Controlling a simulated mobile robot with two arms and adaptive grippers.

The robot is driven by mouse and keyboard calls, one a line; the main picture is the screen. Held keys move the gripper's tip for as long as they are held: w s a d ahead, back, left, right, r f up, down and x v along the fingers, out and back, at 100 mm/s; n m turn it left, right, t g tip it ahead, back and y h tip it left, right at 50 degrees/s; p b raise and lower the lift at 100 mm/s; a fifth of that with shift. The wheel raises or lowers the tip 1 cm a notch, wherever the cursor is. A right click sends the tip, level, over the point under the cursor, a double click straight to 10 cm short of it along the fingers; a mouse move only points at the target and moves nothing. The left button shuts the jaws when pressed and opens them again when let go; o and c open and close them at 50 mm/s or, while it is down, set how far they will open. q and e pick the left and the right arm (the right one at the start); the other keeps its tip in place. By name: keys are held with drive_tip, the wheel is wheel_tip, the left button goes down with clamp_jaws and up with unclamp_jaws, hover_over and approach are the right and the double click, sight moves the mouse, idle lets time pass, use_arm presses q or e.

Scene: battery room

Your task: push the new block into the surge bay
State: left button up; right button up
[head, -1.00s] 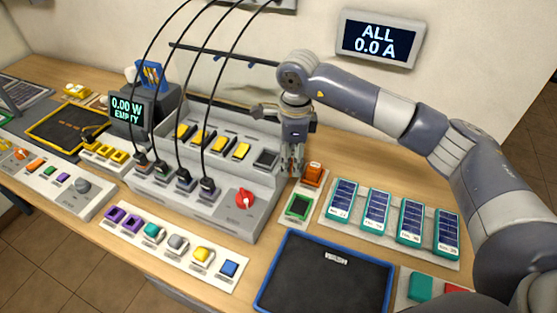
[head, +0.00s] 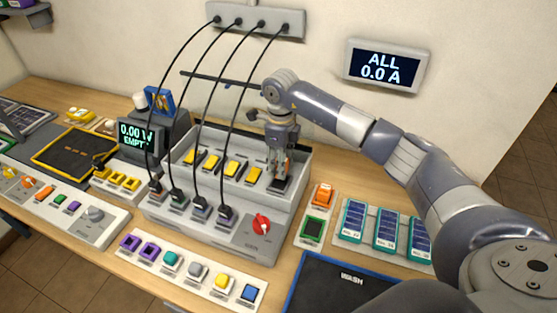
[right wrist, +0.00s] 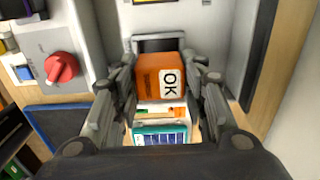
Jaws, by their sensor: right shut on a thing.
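My right gripper (head: 281,172) is at the right end of the grey stepped rack (head: 300,160), above a dark bay (head: 279,185) beside the row of yellow blocks. It is shut on an orange block (right wrist: 160,76) with a white "OK" label, which sits between the fingers in the right wrist view. A sliver of this block (head: 287,167) shows in the head view behind the fingers. How far the block is into the bay cannot be told. My left gripper is not in view.
A red knob (head: 262,223) is on the rack's front, with black cables plugged in to its left. An orange piece (head: 323,195) and a green-rimmed pad (head: 312,229) lie to the right.

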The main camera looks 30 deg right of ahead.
wheel_tip(320, 180, down, 3)
drive_tip(key=shift+w+a+f+b, duration=0.1)
drive_tip(key=shift+b, duration=0.65)
drive_tip(key=shift+f, duration=0.25)
drive_tip(key=shift+b, duration=0.35)
idle(0.3)
drive_tip(key=shift+f+b, duration=0.5)
drive_tip(key=shift+f, duration=0.1)
idle(0.3)
drive_tip(key=o, duration=0.9)
